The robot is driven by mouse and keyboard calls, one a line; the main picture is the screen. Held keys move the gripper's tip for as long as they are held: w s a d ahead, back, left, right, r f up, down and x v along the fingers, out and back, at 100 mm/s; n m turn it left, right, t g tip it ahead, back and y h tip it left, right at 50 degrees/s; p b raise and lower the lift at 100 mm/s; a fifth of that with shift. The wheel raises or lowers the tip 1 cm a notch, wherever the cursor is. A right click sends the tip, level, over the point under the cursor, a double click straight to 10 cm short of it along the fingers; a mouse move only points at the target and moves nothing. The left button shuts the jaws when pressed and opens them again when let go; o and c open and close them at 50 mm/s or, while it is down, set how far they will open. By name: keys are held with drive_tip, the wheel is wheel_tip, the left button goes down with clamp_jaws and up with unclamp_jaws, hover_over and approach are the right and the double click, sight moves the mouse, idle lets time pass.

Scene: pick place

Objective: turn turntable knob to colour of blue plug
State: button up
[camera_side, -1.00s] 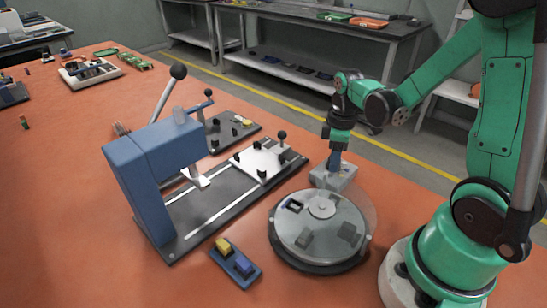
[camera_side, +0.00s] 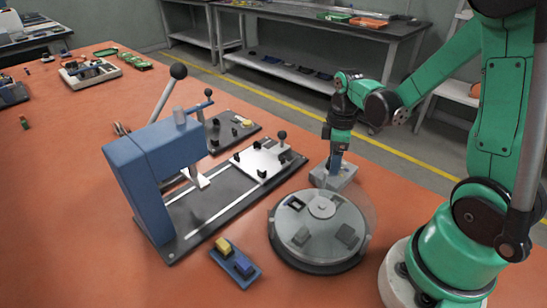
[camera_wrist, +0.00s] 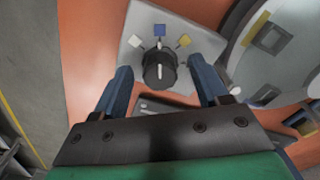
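The turntable knob (camera_wrist: 160,70) is black and round, on a light grey control box (camera_wrist: 130,55). White, blue and yellow squares surround its far side; the blue square (camera_wrist: 159,30) is in the middle. A pale mark on the knob's far edge points toward blue. My gripper (camera_wrist: 160,66) is open, its two blue fingers on either side of the knob with gaps visible. In the side view my gripper (camera_side: 331,174) is down at the box (camera_side: 345,178), hiding the knob. The turntable (camera_side: 290,228) has a clear cover. A blue plug (camera_side: 245,266) sits beside a yellow one in a small blue holder (camera_side: 250,281).
A blue lever press (camera_side: 140,175) stands left of the turntable on a dark base plate with a sliding light plate (camera_side: 262,160). Another dark fixture board (camera_side: 225,132) lies behind it. The orange table (camera_side: 80,210) is clear at the front left.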

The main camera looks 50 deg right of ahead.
drive_tip(key=shift+r, duration=2.8)
drive_tip(key=a+r+m+t, duration=0.5)
drive_tip(key=a+m+t, duration=0.1)
drive_tip(key=a, duration=0.6)
drive_tip(key=shift+w+r+t, duration=0.15)
drive_tip(key=shift+w+t, duration=0.05)
drive_tip(key=shift+t, duration=0.4)
